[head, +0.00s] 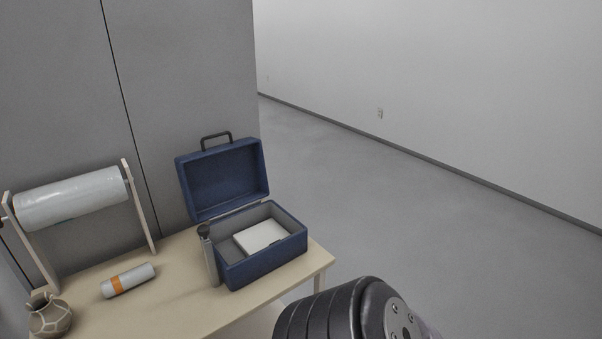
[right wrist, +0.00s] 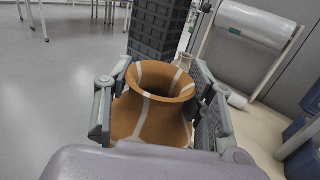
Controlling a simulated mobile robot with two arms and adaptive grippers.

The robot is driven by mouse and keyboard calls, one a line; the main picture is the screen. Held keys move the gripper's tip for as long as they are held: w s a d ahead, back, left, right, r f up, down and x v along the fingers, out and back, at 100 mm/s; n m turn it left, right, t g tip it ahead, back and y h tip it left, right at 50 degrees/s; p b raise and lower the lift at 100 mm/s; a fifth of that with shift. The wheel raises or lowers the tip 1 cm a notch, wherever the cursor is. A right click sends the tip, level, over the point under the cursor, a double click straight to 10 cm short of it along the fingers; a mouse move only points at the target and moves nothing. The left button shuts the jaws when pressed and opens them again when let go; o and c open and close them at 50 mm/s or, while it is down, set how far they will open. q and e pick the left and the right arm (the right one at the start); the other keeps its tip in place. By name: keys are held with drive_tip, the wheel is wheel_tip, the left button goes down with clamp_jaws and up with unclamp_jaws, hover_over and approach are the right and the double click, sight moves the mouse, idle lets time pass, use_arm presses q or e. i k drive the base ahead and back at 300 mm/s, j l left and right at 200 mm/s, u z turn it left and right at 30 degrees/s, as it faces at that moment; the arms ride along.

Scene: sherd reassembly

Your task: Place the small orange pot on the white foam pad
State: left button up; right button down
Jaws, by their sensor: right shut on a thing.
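The small orange pot (right wrist: 155,95) shows in the right wrist view, with a flared mouth and pale lines across its body. My right gripper (right wrist: 160,108) is shut on it, with a finger on each side, and the pot's mouth faces up toward the camera. The pot's lower part is hidden. The white foam pad (head: 260,236) lies inside the open blue case (head: 264,266) on the table in the head view, and its top looks bare. The right gripper and the pot are outside the head view. My left gripper is in neither view.
The case's lid stands open at the back. A grey cylinder (head: 209,258) stands against its left side. A white roll with an orange band (head: 128,281), a grey-brown pot (head: 49,316) and a film roll on a stand (head: 72,200) are further left on the table (head: 180,300).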

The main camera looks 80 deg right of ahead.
sight(262, 235)
drive_tip(key=i+l+z, duration=0.1)
drive_tip(key=l+z, duration=0.2)
drive_tip(key=z, duration=0.15)
drive_tip(key=i+l+z, duration=0.1)
drive_tip(key=l+z, duration=0.3)
drive_tip(key=i+l+z, duration=0.15)
drive_tip(key=z, duration=0.3)
